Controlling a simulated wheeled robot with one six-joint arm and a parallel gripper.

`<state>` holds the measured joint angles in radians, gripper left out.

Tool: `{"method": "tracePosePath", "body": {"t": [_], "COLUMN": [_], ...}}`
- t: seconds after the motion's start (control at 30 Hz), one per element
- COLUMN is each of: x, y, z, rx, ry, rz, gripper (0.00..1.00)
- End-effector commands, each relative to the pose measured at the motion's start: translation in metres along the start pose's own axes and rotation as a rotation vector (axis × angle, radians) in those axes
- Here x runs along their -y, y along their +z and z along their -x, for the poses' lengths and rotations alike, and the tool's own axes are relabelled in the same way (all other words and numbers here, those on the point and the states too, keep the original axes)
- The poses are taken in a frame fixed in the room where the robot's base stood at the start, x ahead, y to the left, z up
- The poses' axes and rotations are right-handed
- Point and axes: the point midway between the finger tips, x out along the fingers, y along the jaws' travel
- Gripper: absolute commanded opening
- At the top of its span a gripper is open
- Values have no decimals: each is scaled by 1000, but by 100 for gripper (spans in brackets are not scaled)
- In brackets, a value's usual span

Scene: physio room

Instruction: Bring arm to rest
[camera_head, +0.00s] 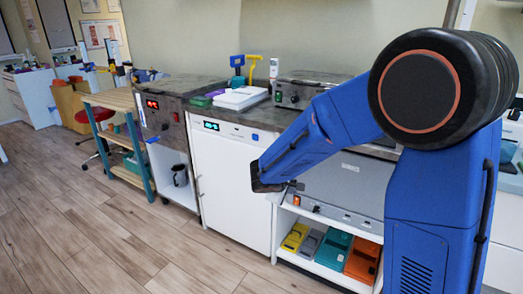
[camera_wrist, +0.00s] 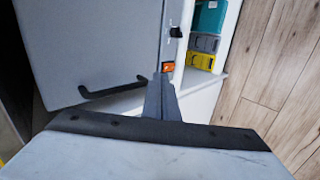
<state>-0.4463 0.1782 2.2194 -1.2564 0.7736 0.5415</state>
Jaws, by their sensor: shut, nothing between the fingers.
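My blue arm reaches left and down across the right side of the head view. My gripper is at its lower end, in front of the counter units and beside the open shelf; its fingers are hard to make out there. In the wrist view my gripper (camera_wrist: 161,98) shows its dark fingers together, with nothing between them. A grey appliance front (camera_wrist: 100,45) with a dark handle (camera_wrist: 115,89) lies beyond the fingertips. I cannot tell whether the fingertips touch anything.
A white cabinet (camera_head: 230,185) stands left of the gripper. An open shelf below holds yellow (camera_head: 295,237), grey, teal (camera_head: 334,250) and orange (camera_head: 362,262) boxes. A wooden trolley (camera_head: 112,101) stands further left. The wooden floor (camera_head: 90,235) at front left is clear.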

Motion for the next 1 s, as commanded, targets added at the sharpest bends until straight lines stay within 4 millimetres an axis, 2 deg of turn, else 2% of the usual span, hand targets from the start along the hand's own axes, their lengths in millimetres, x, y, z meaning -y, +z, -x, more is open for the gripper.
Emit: {"method": "tracePosePath", "body": {"t": [0.03, 0.2, 0.47, 0.7, 1.0], "x": [-9, -27, -35, -24, 7], "y": [16, 73, 156, 219, 278], "z": [7, 32, 73, 114, 166], "rx": [13, 67, 129, 156, 143], "ry": [-7, -54, -145, -241, -370], "rz": [-34, -155, -338, -501, -692], "gripper": [0, 0, 0, 0, 0]}}
